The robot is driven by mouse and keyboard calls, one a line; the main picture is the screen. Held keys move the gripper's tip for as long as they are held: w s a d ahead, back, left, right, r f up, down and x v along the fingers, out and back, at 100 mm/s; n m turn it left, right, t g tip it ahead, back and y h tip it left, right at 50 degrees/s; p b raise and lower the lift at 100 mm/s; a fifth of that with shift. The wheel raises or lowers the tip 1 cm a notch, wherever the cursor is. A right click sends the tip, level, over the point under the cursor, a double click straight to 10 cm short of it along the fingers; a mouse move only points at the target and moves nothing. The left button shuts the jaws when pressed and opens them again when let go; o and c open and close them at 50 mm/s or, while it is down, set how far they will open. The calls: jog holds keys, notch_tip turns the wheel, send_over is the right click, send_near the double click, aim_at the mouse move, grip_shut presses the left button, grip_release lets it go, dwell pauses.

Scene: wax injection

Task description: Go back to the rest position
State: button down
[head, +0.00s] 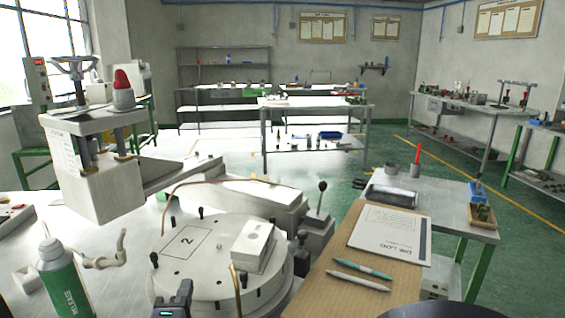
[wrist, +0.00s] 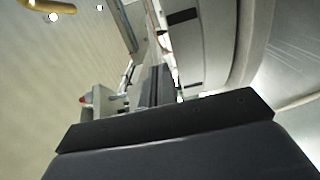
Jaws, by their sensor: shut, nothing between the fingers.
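My gripper (head: 180,292) shows as a dark shape at the bottom of the head view, in front of the round white turntable (head: 205,262) marked with a 2. It looks shut and empty. In the wrist view, its dark body fills the bottom and the narrow dark fingers (wrist: 158,85) point away close together. A white block (head: 253,245) lies on the turntable's right part. The curved pale side of a round body (wrist: 205,45) stands right of the fingers in the wrist view.
A press (head: 90,165) with a red-topped cup stands at left. A green bottle (head: 65,280) stands at lower left. A lever (head: 320,200) rises right of the turntable. Green floor (head: 400,150) lies open beyond.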

aim_at(170, 290)
jog(key=shift+w+a+m+h+p, duration=0.2)
jog(key=shift+a+m+h+p, duration=0.35)
jog(key=shift+a+h+p, duration=0.3)
jog(key=shift+w+a+m+h+p, duration=0.2)
jog(key=shift+a+m+h+p, duration=0.4)
jog(key=shift+h+p, duration=0.3)
jog(key=shift+a, duration=0.1)
jog(key=shift+r, duration=0.1)
